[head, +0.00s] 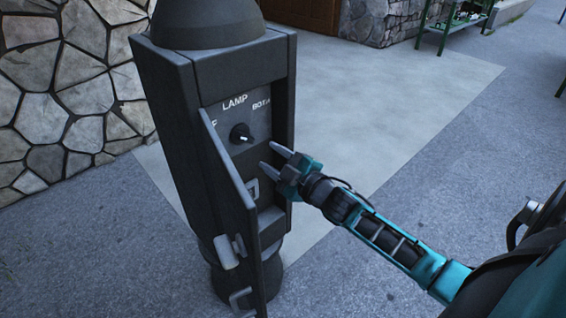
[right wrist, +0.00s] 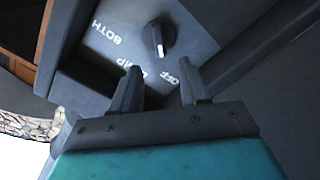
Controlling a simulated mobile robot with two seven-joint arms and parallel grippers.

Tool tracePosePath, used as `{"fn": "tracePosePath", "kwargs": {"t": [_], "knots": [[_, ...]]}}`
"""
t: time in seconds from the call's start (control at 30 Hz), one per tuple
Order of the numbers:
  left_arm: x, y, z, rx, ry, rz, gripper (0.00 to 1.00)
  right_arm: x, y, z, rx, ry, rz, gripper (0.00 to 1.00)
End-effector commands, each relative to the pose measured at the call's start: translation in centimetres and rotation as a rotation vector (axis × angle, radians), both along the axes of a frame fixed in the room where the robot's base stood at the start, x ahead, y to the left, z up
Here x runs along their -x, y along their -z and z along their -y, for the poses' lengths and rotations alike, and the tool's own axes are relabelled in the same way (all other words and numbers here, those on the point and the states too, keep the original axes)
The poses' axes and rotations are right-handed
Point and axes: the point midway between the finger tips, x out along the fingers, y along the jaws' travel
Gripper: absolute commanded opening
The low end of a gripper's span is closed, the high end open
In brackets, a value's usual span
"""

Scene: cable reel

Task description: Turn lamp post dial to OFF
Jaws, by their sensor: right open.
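The dark lamp post (head: 166,90) stands upright at centre-left in the head view, its hinged door (head: 233,215) open. Inside is a panel with a black round dial (head: 241,133). In the head view LAMP is above it, part of BOTH shows at right and OFF at left is mostly hidden by the door. In the right wrist view the dial (right wrist: 160,36) has a white mark pointing down, toward the side of LAMP and OFF; its exact setting is unclear. My right gripper (head: 269,156) is open, empty, below right of the dial and apart from it. My left gripper is not in view.
The open door, with its handle (head: 228,252), stands left of my right gripper. The compartment's side wall (head: 291,100) bounds the panel on the right. A stone wall (head: 60,90) is at the left. The pavement (head: 390,110) right of the post is clear.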

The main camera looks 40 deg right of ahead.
Motion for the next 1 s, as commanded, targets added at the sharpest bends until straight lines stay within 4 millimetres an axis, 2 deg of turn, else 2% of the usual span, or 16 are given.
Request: {"fn": "tracePosePath", "kwargs": {"t": [0.1,0.3,1.0], "knots": [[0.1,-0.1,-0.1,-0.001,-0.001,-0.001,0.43,1.6,0.0,0.2,0.0,0.0,-0.001,0.45],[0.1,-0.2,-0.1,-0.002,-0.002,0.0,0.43,2.8,0.0,0.4,0.001,0.0,0.0,0.45],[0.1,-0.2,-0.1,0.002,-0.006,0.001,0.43,2.9,0.0,0.4,0.0,0.0,0.0,0.45]]}}
